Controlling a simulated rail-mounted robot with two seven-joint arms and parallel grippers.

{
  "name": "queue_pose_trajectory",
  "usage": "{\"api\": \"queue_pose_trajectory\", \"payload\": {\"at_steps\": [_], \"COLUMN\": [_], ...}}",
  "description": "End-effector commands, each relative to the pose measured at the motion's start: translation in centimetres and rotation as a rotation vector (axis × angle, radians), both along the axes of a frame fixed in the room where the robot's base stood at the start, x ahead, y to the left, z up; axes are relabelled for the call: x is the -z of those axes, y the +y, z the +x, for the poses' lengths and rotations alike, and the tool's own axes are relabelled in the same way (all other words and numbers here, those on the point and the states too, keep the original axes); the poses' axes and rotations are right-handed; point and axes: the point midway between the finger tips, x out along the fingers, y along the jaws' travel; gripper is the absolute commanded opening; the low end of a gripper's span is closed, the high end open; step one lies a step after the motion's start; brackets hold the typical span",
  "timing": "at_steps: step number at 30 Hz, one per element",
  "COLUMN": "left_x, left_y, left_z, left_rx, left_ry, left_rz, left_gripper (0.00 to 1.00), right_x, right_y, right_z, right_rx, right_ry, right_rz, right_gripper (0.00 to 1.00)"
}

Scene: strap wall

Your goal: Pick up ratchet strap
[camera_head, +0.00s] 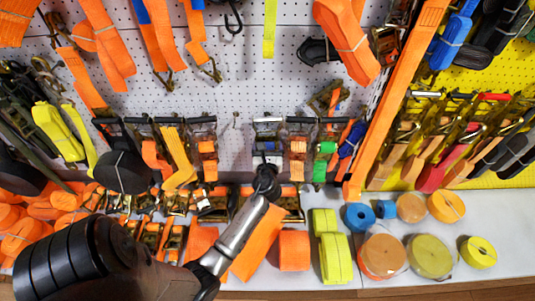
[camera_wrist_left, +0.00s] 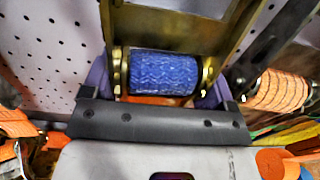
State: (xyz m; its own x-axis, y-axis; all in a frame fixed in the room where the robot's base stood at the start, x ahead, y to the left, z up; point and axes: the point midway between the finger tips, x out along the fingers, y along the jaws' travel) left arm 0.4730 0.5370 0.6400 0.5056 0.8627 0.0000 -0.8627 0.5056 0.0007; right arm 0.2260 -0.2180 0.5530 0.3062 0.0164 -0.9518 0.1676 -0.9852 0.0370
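A ratchet strap with a brass-coloured frame and a blue webbing roll (camera_wrist_left: 165,72) fills the upper middle of the left wrist view. My left gripper (camera_head: 266,184) is dark and small at the end of my silver arm link, close in front of the wall. It partly covers the lower part of that ratchet. My right gripper is out of view.
Other ratchets with orange (camera_head: 297,146) and green (camera_head: 320,170) webbing hang close to the right. More ratchets hang to the left. Rolled straps, including a yellow-green one (camera_head: 335,258), crowd the shelf below. A long orange strap (camera_head: 392,110) slants down on the right.

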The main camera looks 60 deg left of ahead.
Motion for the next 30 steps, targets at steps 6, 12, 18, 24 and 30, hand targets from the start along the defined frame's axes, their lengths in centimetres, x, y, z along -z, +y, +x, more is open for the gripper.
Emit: {"api": "queue_pose_trajectory", "payload": {"at_steps": [6,12,18,24,30], "left_x": [0.0,0.0,-0.3,-0.3,-1.5], "left_y": [0.0,0.0,0.0,0.0,0.0], "left_z": [0.0,0.0,0.0,0.0,0.0], "left_rx": [0.000,0.000,0.001,0.001,0.001], "left_ry": [0.000,0.000,-0.003,-0.003,-0.005], "left_rz": [0.000,0.000,0.004,0.004,0.004], "left_gripper": [0.53,0.34,0.20,0.20,0.20], "right_x": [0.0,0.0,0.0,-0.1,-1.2], "right_y": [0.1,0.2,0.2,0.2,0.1], "right_z": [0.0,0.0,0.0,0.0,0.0], "right_rx": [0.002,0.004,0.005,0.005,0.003], "right_ry": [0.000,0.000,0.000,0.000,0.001], "right_rz": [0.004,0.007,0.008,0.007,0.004], "right_gripper": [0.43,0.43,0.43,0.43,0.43]}}
